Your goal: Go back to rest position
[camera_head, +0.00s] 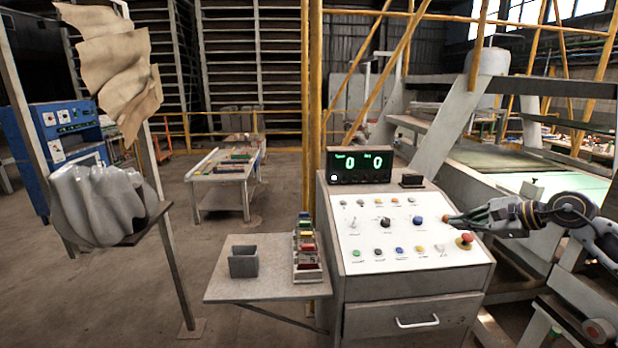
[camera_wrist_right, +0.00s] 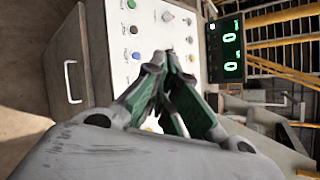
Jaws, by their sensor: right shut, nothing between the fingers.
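My right gripper (camera_head: 452,219) comes in from the right in the head view, with its fingertips just over the right part of the control panel. It is shut and empty; its closed fingers also show in the right wrist view (camera_wrist_right: 172,75). The white control panel (camera_head: 368,238) carries several buttons and knobs, among them a blue button (camera_head: 418,219) left of the fingertips and a red mushroom button (camera_head: 465,239) just below them. I cannot tell whether the fingers touch the panel. My left gripper is not in view.
A display (camera_head: 359,166) showing 0 and 0 stands behind the panel. A side shelf (camera_head: 222,287) left of the cabinet holds a grey box (camera_head: 243,263) and a rack of coloured items (camera_head: 307,250). A yellow post (camera_head: 315,110) rises behind. Open floor lies at left.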

